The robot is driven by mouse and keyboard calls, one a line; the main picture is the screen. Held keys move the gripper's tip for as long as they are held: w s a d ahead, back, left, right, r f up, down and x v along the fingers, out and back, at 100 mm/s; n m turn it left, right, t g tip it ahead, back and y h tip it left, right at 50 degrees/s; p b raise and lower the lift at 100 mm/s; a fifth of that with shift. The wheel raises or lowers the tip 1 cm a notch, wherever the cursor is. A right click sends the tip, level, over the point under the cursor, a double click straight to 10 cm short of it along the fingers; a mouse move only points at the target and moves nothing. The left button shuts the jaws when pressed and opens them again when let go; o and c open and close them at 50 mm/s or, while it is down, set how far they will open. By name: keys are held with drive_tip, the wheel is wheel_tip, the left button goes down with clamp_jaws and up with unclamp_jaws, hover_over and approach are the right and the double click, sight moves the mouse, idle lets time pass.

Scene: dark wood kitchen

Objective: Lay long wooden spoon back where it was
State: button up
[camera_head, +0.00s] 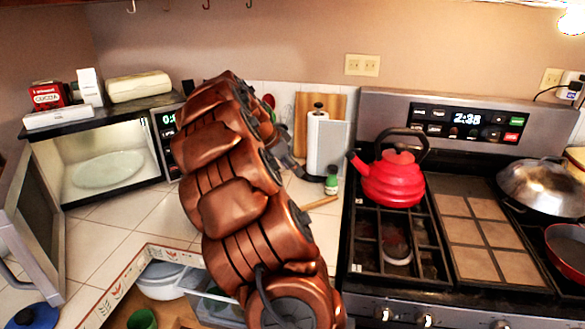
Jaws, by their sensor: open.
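A thin light-wood piece (321,201), which looks like the handle of the long wooden spoon, lies on the tiled counter left of the stove. Its left end is hidden behind my copper-coloured arm, so I cannot see its bowl. My gripper (308,174) is small and dark, partly hidden by my arm, just behind and above the wooden piece. It is open, and the wooden piece appears apart from it.
A green-capped bottle (332,180) and a paper towel roll (317,142) stand close to my gripper. A red kettle (392,178) sits on the stove (445,278) to the right. An open microwave (100,165) stands left.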

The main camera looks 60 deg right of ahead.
drive_tip(key=b+v, duration=0.2)
drive_tip(key=v, duration=0.9)
drive_tip(key=shift+r, duration=0.2)
drive_tip(key=shift+a, duration=0.2)
drive_tip(key=s+a+f+n+t+y, duration=0.15)
drive_tip(key=s+a+f+n, duration=0.35)
drive_tip(key=a, duration=0.6)
drive_tip(key=s+a+f+n+y, duration=0.2)
drive_tip(key=s+a+f+n, duration=0.3)
drive_tip(key=a, duration=0.7)
drive_tip(key=s+a+f+n+y, duration=0.25)
drive_tip(key=a+n, duration=0.45)
drive_tip(key=a, duration=0.4)
drive_tip(key=s+a+f+n, duration=0.6)
drive_tip(key=s+a, duration=0.2)
drive_tip(key=shift+s+a+f, duration=0.2)
drive_tip(key=shift+s+a, duration=0.05)
drive_tip(key=shift+s, duration=0.15)
